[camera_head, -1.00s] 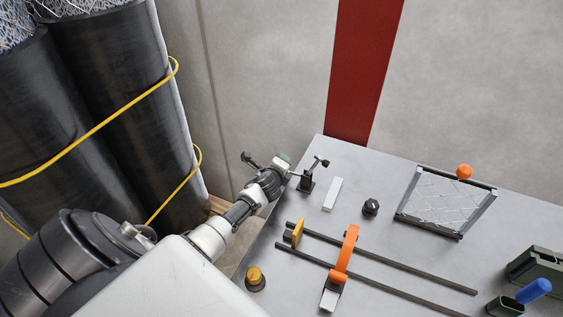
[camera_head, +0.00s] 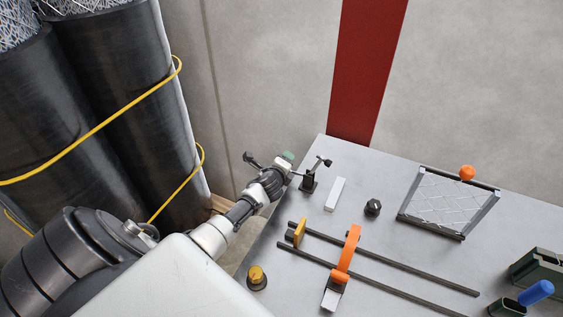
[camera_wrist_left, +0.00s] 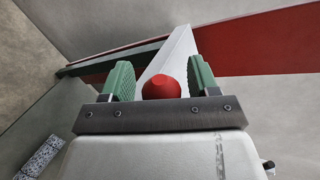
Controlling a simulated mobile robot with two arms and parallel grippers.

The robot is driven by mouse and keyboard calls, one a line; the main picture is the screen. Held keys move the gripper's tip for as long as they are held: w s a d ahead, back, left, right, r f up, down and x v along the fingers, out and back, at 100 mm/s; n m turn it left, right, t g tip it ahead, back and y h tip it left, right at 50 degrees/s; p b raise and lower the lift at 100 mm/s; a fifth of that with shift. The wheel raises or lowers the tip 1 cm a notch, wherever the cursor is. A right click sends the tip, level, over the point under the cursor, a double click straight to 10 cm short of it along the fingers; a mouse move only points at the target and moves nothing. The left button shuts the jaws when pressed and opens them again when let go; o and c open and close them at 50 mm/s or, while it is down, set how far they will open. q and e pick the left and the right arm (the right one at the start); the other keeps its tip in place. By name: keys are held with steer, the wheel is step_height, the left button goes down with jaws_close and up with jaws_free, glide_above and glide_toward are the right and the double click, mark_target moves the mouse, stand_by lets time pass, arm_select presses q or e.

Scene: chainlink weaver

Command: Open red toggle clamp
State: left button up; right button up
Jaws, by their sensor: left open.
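My left gripper (camera_head: 288,157) is at the table's far left corner. In the left wrist view my left gripper (camera_wrist_left: 158,82) is open, with its green finger pads apart. A round red knob (camera_wrist_left: 161,88) shows between the pads, with gaps on both sides. Whether it lies fully between them in depth, I cannot tell. The red knob does not show in the head view. A small black fixture (camera_head: 308,181) with a dark-tipped lever stands on the table just right of my left gripper. My right gripper is not in view.
The grey table (camera_head: 385,175) holds a white bar (camera_head: 335,194), a black knob (camera_head: 373,207), two dark rails (camera_head: 420,275), an orange arm (camera_head: 347,255) and a mesh frame (camera_head: 447,205). Tall black rolls (camera_head: 135,95) with yellow straps stand at the left.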

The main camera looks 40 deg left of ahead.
arm_select(q)
steer(key=shift+s+d+r, duration=0.2)
steer(key=shift+s, duration=0.4)
steer(key=v, duration=0.9)
steer(key=shift+s, duration=0.2)
